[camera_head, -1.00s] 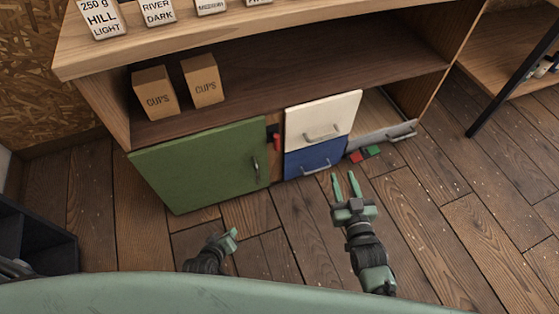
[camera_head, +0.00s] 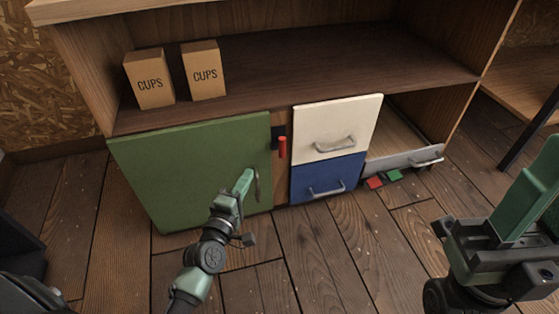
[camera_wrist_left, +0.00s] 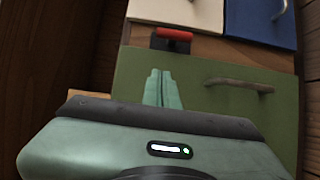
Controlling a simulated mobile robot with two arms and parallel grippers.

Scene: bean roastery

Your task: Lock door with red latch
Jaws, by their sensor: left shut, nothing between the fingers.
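The green door (camera_head: 180,165) fills the left lower part of the cabinet and looks shut, with a grey handle (camera_head: 257,186) near its right edge. The red latch (camera_head: 282,147) is on the wooden post right of the door, its red handle upright beside a black plate. In the left wrist view the red latch (camera_wrist_left: 173,34) lies just beyond my fingertips. My left gripper (camera_head: 246,174) is shut and empty, in front of the door beside its handle, below and left of the latch. My right gripper (camera_head: 540,180) is at the right edge, fingertips partly cut off.
A white drawer (camera_head: 345,118) above a blue drawer (camera_head: 310,180) is right of the latch. A grey-fronted drawer (camera_head: 385,163) sits low, with a red and a green block (camera_head: 394,175) on the floor before it. Two CUPS boxes (camera_head: 150,84) stand on the shelf.

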